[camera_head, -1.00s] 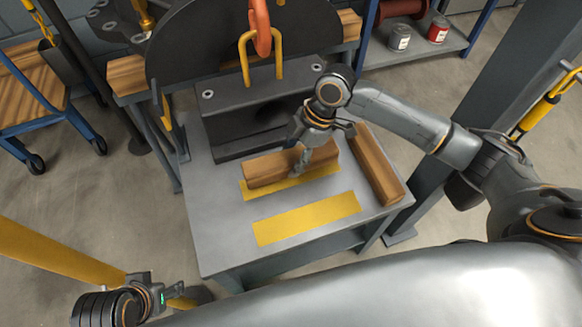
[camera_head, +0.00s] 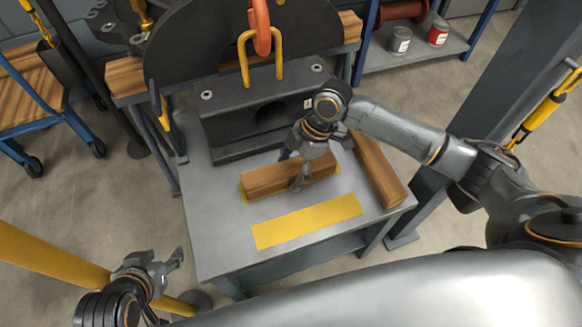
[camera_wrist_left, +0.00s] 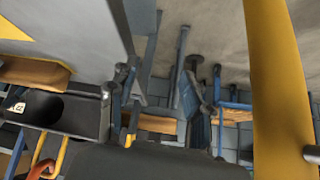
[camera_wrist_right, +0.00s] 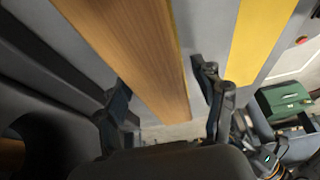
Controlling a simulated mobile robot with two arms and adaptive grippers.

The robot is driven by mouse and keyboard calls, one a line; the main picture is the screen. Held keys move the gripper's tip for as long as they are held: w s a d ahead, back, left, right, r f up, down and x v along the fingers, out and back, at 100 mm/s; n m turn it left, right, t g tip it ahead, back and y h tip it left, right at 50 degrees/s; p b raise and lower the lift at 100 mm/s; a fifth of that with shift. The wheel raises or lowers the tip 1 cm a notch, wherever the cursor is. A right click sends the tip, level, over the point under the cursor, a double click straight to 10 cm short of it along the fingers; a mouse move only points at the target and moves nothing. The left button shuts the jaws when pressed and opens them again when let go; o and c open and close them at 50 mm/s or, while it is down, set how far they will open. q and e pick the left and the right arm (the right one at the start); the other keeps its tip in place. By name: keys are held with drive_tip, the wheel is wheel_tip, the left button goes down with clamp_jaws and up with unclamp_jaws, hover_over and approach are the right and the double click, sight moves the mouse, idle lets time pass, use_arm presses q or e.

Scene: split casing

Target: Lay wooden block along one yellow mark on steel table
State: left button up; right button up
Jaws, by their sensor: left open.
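One wooden block (camera_head: 270,179) lies along the rear yellow mark (camera_head: 246,194), covering most of it; yellow shows at its ends. My right gripper (camera_head: 297,170) is over this block, its fingers on either side. In the right wrist view the block (camera_wrist_right: 140,50) passes between the spread fingers (camera_wrist_right: 163,90), with gaps visible. A second wooden block (camera_head: 377,170) lies at the right side of the steel table (camera_head: 215,225). The front yellow mark (camera_head: 307,220) is bare. My left gripper (camera_head: 165,265) is open and empty, left of the table's front corner.
A dark steel casing (camera_head: 265,110) with a yellow shackle and orange hook stands at the table's back. A yellow rail (camera_head: 50,258) runs beside my left gripper. A grey column (camera_head: 455,120) rises right of the table. The table's front is clear.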

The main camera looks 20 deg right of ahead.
sight(292, 166)
drive_tip(key=shift+r, duration=0.1)
drive_tip(key=shift+d+r, duration=0.1)
drive_tip(key=shift+r, duration=0.15)
drive_tip(key=p+v, duration=0.2)
drive_tip(key=v, duration=0.3)
drive_tip(key=shift+d+r, duration=0.1)
drive_tip(key=shift+r, duration=0.2)
use_arm(q)
drive_tip(key=s+a+g+y+p, duration=0.1)
drive_tip(key=s+a+g, duration=0.1)
drive_tip(key=s, duration=0.4)
drive_tip(key=shift+s+g, duration=0.4)
drive_tip(key=shift+g, duration=0.5)
use_arm(e)
drive_tip(key=v, duration=0.5)
drive_tip(key=shift+d+r, duration=0.25)
drive_tip(key=shift+r, duration=0.1)
drive_tip(key=shift+s+f, duration=0.1)
